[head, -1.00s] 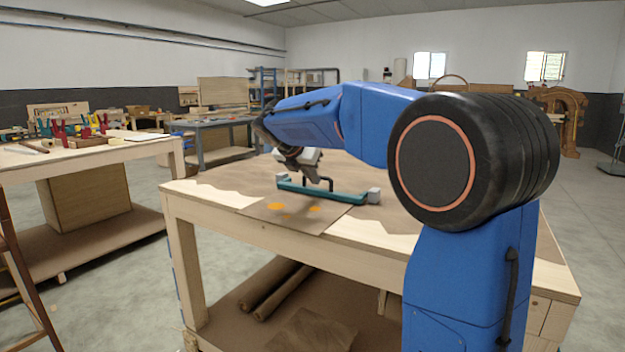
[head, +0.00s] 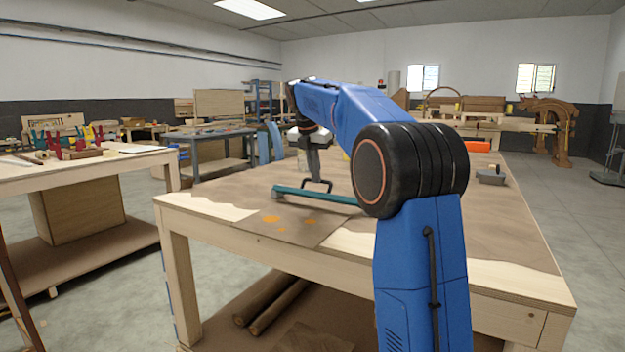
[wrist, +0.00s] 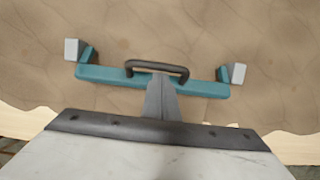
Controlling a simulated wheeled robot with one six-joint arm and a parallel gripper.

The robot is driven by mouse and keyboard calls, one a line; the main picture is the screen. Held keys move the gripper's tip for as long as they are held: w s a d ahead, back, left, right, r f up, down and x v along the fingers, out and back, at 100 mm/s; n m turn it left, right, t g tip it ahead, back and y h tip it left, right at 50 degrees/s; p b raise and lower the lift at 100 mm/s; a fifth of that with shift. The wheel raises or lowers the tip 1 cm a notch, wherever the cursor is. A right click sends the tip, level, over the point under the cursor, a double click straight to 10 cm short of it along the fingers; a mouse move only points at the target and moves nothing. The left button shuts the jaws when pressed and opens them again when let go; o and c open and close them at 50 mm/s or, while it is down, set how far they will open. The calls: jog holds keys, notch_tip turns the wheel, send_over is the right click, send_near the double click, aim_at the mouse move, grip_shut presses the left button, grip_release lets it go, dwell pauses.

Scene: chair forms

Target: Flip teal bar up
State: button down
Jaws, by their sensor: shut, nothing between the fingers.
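The teal bar (head: 300,193) lies low along the workbench top, with a black loop handle (head: 325,183) at its middle. In the wrist view the teal bar (wrist: 110,75) runs across the picture, with a pale block at each end and the black handle (wrist: 150,66) above its centre. My gripper (head: 314,174) is shut and empty, pointing down at the handle. In the wrist view my gripper (wrist: 159,78) overlaps the handle's right half and the bar's middle; I cannot tell whether it touches. The bar's right end is hidden behind my arm in the head view.
The bar is on a wooden workbench (head: 225,212) with brown covering and orange spots near its front. A grey object (head: 490,177) sits on its right side. Another bench (head: 95,166) with clamps stands at left. Grey floor shows between them.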

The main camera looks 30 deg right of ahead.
jog(key=shift+w+d+f, duration=0.35)
jog(key=shift+w+d, duration=0.7)
jog(key=shift+d, duration=0.5)
jog(key=shift+w+d+f, duration=0.3)
jog(key=shift+w+d, duration=0.7)
jog(key=shift+d, duration=0.6)
jog(key=shift+w+d+f, duration=0.35)
jog(key=shift+w+d, duration=0.7)
jog(key=shift+d, duration=0.5)
jog(key=shift+f, duration=0.1)
